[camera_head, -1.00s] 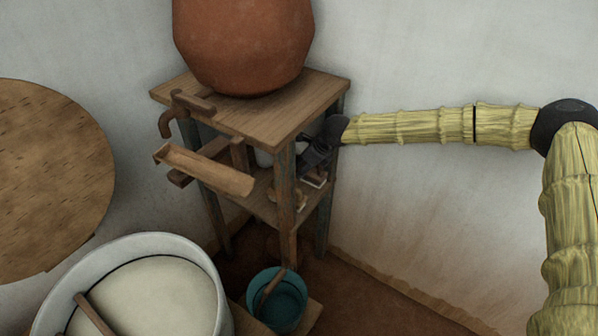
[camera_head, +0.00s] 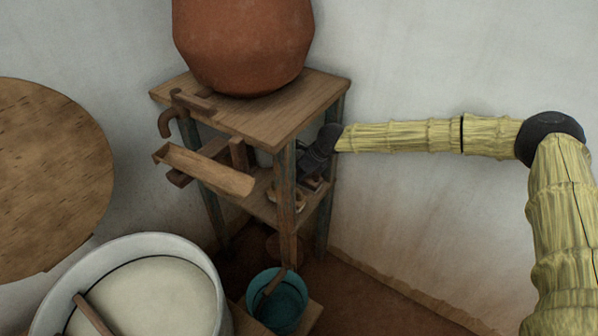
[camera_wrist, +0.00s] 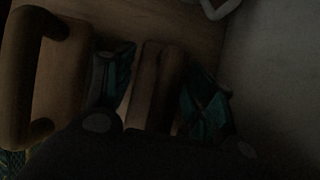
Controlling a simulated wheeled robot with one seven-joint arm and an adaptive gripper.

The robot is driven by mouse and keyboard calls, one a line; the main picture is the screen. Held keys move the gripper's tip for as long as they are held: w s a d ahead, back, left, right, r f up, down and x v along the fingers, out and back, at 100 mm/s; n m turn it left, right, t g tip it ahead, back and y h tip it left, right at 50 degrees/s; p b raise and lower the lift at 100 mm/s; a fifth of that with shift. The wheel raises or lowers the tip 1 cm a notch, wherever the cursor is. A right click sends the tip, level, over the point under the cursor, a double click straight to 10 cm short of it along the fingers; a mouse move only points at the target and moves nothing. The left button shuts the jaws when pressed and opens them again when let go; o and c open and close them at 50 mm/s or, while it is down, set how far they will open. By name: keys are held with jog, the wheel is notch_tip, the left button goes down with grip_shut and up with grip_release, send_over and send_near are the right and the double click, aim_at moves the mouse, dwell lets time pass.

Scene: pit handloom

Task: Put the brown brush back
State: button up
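My gripper (camera_head: 312,170) reaches in under the tabletop of the wooden stand from the right, just above its lower shelf. In the dim wrist view, my gripper (camera_wrist: 160,88) has one teal finger on each side of a brown block, which looks like the brown brush (camera_wrist: 152,85). The fingers look close to its sides, but I cannot tell whether they press on it. In the head view the brown brush (camera_head: 314,185) shows only in part below my gripper, at the lower shelf (camera_head: 262,207). Its underside is hidden.
A large clay pot (camera_head: 243,45) stands on the stand's top (camera_head: 265,125). A brown handled piece (camera_wrist: 40,75) lies left of the fingers. Stand legs (camera_head: 285,205) flank my gripper. A teal bucket (camera_head: 277,305) and a pale-filled tub (camera_head: 150,295) stand below. The wall is close on the right.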

jog(key=shift+r, duration=0.1)
jog(key=p+v, duration=0.1)
jog(key=v, duration=0.9)
jog(key=shift+r, duration=0.1)
jog(key=shift+v, duration=0.85)
